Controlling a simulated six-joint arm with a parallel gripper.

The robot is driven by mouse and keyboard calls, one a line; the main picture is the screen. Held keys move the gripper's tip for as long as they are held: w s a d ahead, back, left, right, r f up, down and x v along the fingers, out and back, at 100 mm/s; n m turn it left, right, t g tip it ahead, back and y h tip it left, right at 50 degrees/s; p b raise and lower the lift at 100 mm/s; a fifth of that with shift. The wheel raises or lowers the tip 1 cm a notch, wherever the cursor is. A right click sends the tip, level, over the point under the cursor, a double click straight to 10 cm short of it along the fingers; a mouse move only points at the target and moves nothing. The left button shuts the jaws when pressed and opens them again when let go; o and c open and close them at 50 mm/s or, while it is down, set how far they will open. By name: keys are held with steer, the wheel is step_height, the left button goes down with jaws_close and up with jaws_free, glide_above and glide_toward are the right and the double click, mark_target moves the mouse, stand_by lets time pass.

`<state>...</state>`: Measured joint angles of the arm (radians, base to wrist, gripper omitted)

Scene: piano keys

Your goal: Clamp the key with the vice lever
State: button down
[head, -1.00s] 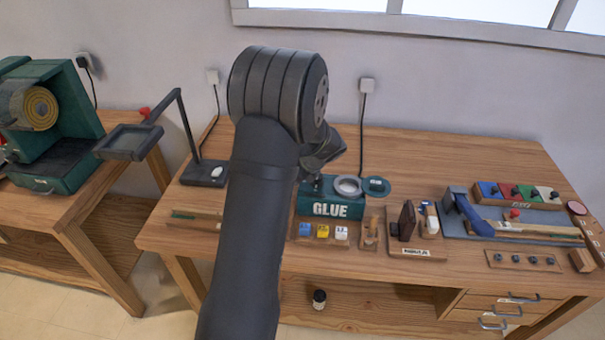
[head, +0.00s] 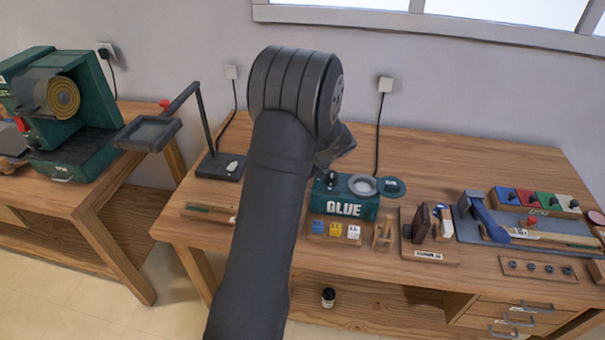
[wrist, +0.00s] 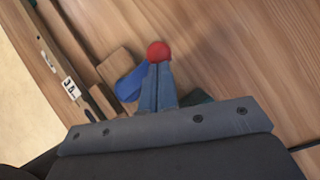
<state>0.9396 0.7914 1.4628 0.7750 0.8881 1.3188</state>
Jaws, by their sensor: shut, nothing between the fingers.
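The vice's blue lever (head: 485,213) stands tilted at the right end of the bench, over a slate-blue base (head: 466,230). A long pale wooden key (head: 560,240) lies along that base. A small red knob (head: 531,222) shows beside the lever. In the wrist view, my gripper (wrist: 158,66) has its two blue-grey fingers together. A red ball (wrist: 158,51) appears right at the fingertips, with a blue piece (wrist: 130,84) to their left. I cannot tell whether the fingers touch either. In the head view, my own arm hides the fingertips.
A green GLUE box (head: 345,204) stands mid-bench, with small coloured blocks (head: 335,230) in front. A dark magnifier stand (head: 218,167) is left of my arm. A tray of coloured blocks (head: 538,199) sits behind the vice. Bare wood lies behind the GLUE box.

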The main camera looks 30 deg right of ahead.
steer(key=shift+w+a+n, duration=0.1)
steer(key=shift+w+n, duration=0.1)
steer(key=shift+n, duration=0.1)
steer(key=w+n+y, duration=0.1)
steer(key=n, duration=0.1)
steer(key=w+a+n+g+y, duration=0.1)
steer(key=n, duration=0.1)
steer(key=shift+a+g, duration=0.2)
steer(key=shift+g, duration=0.1)
steer(key=a+n+g, duration=0.1)
steer(key=w+n+y, duration=0.1)
steer(key=n, duration=0.1)
steer(key=shift+a+n+g, duration=0.3)
steer(key=shift+a+g, duration=0.1)
steer(key=a+n+g, duration=0.1)
steer(key=a+n+y, duration=0.1)
steer(key=n, duration=0.1)
steer(key=shift+w+g, duration=0.3)
steer(key=shift+g, duration=0.1)
steer(key=a+n, duration=0.1)
steer(key=n+g, duration=0.1)
steer(key=n, duration=0.1)
steer(key=shift+a+g, duration=0.3)
steer(key=shift+a, duration=0.05)
steer(key=shift+s+a, duration=0.15)
steer(key=shift+a, duration=0.25)
